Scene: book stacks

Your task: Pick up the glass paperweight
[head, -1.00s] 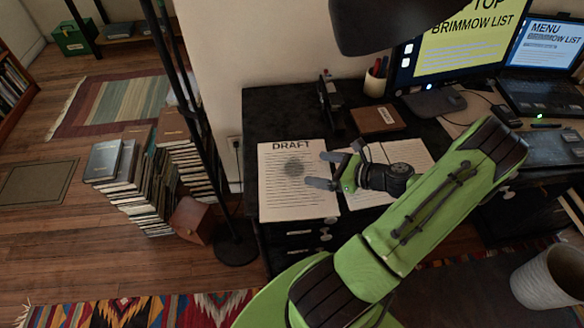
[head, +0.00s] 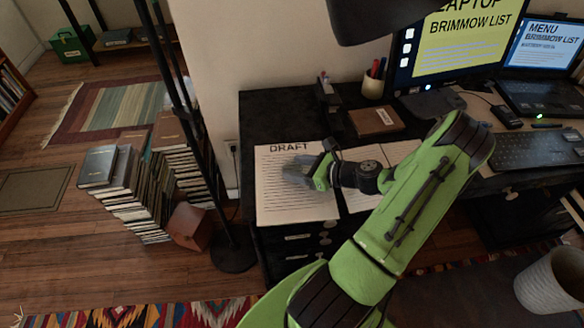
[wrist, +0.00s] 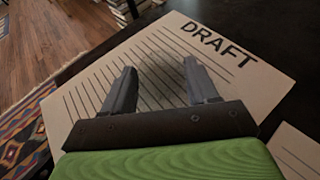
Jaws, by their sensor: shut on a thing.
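The glass paperweight (wrist: 160,85) is clear and hard to see; it shows as a faint, darker smudge between my fingers in the wrist view. It is at the printed page marked DRAFT (head: 285,200), which lies on the black desk. My gripper (head: 299,171) is down at this page, with its fingers on either side of the paperweight, shut on it with a wide gap between the fingers (wrist: 160,88). In the head view the fingers mostly hide the paperweight. I cannot tell whether it still touches the page.
A second page (head: 398,152) lies under my wrist. A brown book (head: 376,121), a pen cup (head: 373,87) and a monitor (head: 460,45) stand farther back. A lamp head (head: 375,18) hangs above. Book stacks (head: 130,195) and a lamp pole (head: 205,150) are left of the desk.

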